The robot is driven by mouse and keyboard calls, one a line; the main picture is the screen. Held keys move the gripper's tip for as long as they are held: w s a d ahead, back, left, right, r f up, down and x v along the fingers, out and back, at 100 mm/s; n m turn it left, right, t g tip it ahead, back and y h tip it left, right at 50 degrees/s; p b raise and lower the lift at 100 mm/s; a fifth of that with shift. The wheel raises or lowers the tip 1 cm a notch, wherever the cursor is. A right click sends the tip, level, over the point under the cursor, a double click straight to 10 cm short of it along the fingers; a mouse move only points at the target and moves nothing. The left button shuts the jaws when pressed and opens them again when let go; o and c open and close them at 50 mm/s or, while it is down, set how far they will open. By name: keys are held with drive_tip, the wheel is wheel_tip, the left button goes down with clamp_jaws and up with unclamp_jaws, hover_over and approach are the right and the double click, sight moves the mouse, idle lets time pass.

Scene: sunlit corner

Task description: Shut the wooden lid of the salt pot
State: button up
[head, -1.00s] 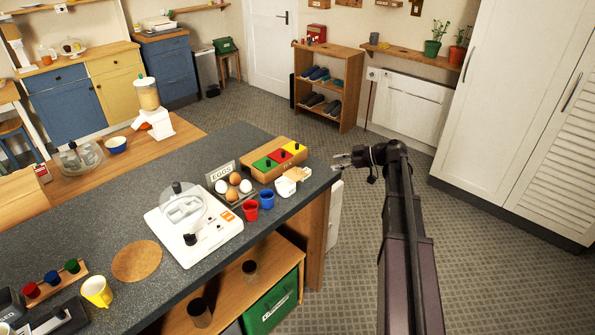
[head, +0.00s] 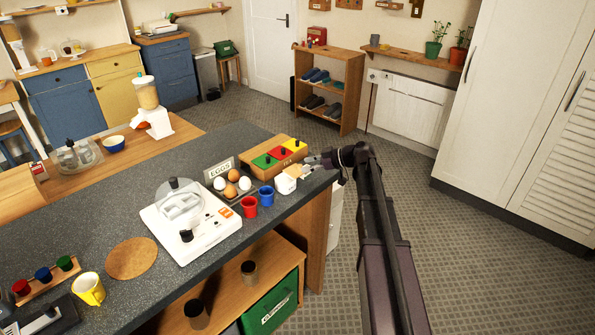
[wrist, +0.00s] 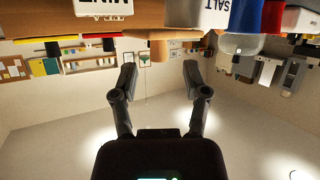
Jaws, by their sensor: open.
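In the wrist view, which is upside down, the white pot (wrist: 212,14) with the word SALT is at the top.
A wooden block with coloured panels (head: 272,161) sits behind the pot. The egg tray (head: 232,188), red cup (head: 249,207) and blue cup (head: 266,197) stand to its left. A white appliance (head: 190,225) is farther left. Floor right of the counter is clear.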

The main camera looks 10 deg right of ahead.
sight(301, 165)
drive_tip(key=shift+b+x, duration=0.4)
drive_tip(key=shift+x, duration=1.15)
